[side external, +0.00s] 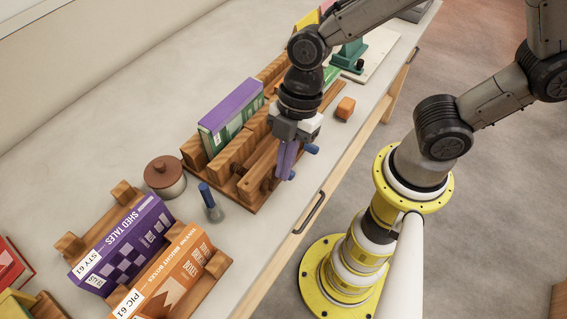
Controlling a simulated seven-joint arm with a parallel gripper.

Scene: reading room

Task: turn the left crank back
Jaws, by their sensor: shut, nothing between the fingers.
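My gripper (287,172) points down at the front edge of a wooden rack (248,203), with its bluish fingers together and nothing seen between them. A short blue handle (311,149) sticks out just right of the fingers. Another blue handle (205,190) stands tilted above a grey base (215,213) on the table, left of the rack and apart from my gripper. I cannot tell for certain which of these is the left crank. The fingers hide part of the rack's front, and I cannot see whether they touch a handle.
A purple and green book (230,110) stands in the rack. A brown-lidded jar (164,174) is left of it. Purple (127,243) and orange (176,275) books stand at lower left. An orange block (345,107) and a green device (349,55) lie to the right.

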